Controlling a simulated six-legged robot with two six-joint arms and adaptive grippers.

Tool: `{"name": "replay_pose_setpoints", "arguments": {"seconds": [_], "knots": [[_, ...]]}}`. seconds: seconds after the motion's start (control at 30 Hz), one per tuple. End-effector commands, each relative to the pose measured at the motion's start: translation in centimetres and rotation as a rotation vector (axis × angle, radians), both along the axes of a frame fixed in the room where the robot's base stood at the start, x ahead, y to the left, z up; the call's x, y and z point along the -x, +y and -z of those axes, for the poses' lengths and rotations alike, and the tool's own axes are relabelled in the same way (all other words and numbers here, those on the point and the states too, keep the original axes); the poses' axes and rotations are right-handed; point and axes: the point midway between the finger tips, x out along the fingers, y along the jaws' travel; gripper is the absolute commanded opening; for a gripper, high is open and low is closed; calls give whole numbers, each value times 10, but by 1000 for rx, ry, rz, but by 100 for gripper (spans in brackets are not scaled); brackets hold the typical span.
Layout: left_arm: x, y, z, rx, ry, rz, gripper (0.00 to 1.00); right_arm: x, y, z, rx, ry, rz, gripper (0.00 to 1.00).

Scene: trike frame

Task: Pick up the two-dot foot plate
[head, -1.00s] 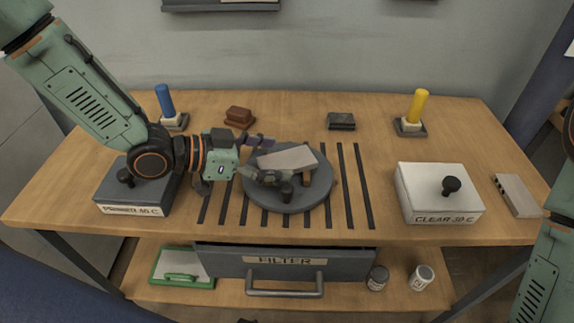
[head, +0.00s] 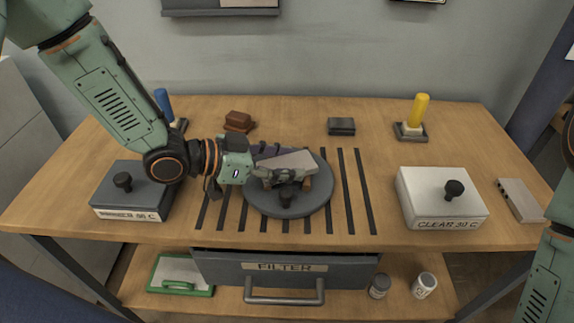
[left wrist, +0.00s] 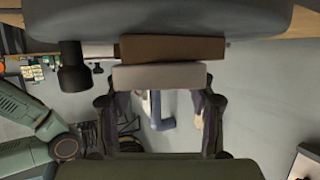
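A light grey plate (head: 288,161) lies on the dark round turntable (head: 318,200) in the middle of the bench. I cannot make out any dots on it. My left gripper (head: 274,167) reaches in from the left and is open, its fingers at the plate's left end. In the left wrist view the plate's end (left wrist: 160,76) shows just beyond and between the spread fingertips (left wrist: 160,100); I cannot tell if they touch it. A brown block (left wrist: 172,49) is behind the plate there. My right gripper is out of view.
A black knob (head: 286,195) stands on the turntable's near side. A grey lidded box (head: 130,191) is at the left, a white one (head: 440,200) at the right. Blue (head: 163,103) and yellow (head: 419,110) handles stand at the back. The slotted bench right of the turntable is clear.

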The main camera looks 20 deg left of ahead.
Motion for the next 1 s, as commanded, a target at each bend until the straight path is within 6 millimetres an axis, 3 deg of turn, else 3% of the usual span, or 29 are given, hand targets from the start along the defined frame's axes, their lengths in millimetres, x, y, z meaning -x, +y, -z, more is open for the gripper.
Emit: {"name": "replay_pose_setpoints", "arguments": {"seconds": [0.43,0.73,1.0], "knots": [[0,0,0,-1,1,0,12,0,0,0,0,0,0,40],[-1,0,-6,0,-2,-1,11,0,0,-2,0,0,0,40],[-1,0,-57,2,-6,-1,11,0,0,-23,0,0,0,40]]}}
